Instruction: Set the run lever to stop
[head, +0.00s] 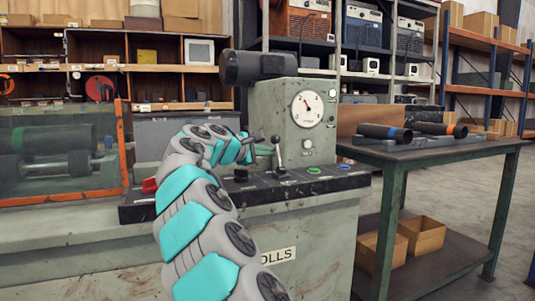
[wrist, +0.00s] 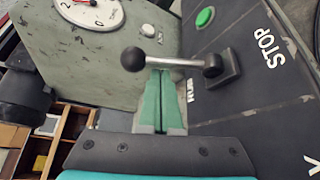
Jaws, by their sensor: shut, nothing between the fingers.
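The run lever (head: 278,152) is a thin metal rod with a dark ball knob, standing on the black control panel (head: 340,180) in the head view. In the wrist view the lever (wrist: 175,62) runs across the picture, with its knob at left and its dark base at right. The base lies between the white RUN lettering (wrist: 190,85) and the STOP lettering (wrist: 268,48). My gripper (head: 258,139) is left of the lever. In the wrist view my gripper (wrist: 160,74) is shut and empty, its green fingertips close by the rod; contact cannot be told.
A green button (wrist: 205,17) sits on the panel near the lever. Behind it stands a grey housing with a dial gauge (head: 307,109). A glass-sided guard (head: 60,150) is at left. A green table (head: 430,153) with dark pipes stands at right.

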